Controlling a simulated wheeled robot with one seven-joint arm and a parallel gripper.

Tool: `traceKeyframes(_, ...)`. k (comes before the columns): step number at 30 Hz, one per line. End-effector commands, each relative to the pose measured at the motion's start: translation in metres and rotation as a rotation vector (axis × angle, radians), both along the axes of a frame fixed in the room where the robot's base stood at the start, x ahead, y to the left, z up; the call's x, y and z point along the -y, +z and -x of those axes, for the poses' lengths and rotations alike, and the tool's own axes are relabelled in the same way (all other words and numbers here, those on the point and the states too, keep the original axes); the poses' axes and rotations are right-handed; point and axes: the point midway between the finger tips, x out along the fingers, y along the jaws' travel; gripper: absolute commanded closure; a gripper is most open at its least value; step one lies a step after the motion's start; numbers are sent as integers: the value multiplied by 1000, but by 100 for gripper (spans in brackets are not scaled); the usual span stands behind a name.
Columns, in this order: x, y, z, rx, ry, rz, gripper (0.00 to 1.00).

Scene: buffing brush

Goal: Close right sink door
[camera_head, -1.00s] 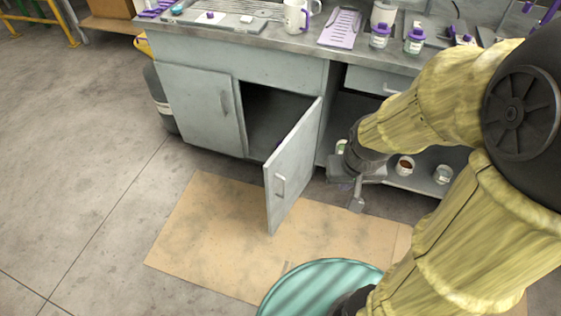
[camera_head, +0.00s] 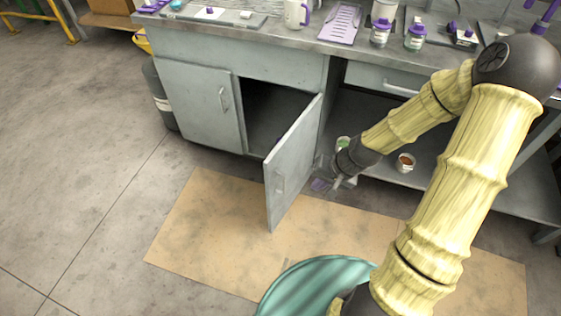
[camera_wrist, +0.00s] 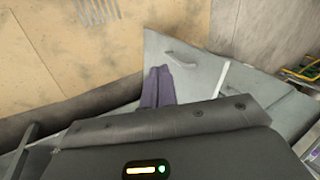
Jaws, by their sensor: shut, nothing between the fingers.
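The right sink door (camera_head: 292,165) is grey with a bar handle and stands wide open, swung out from the cabinet toward me. The left sink door (camera_head: 203,105) is closed. The dark cabinet opening (camera_head: 265,118) shows between them. My gripper (camera_head: 322,184) is to the right of the open door, low and close to its right-hand face. In the wrist view my gripper's purple fingers (camera_wrist: 158,86) are together and empty, in front of the grey door panel (camera_wrist: 185,75). The door handle also shows there. I cannot tell whether the fingers touch the door.
A cardboard mat (camera_head: 210,225) lies on the floor under the door. Open shelving with a small brown-filled cup (camera_head: 405,162) is right of the cabinet. The counter (camera_head: 285,35) holds a mug, jars and a purple tray. Floor at left is clear.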

Motion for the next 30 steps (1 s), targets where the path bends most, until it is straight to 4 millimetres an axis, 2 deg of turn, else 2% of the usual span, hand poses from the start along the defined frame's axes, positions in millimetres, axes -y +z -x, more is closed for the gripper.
traceKeyframes(1,-3,-6,-7,3,-44,-65,100)
traceKeyframes(4,-10,-7,-26,32,-122,-183,100)
traceKeyframes(11,-10,7,-59,100,-263,-366,100)
traceKeyframes(23,-10,8,-63,109,-278,-383,100)
traceKeyframes(30,-22,-5,-70,106,-275,-384,100)
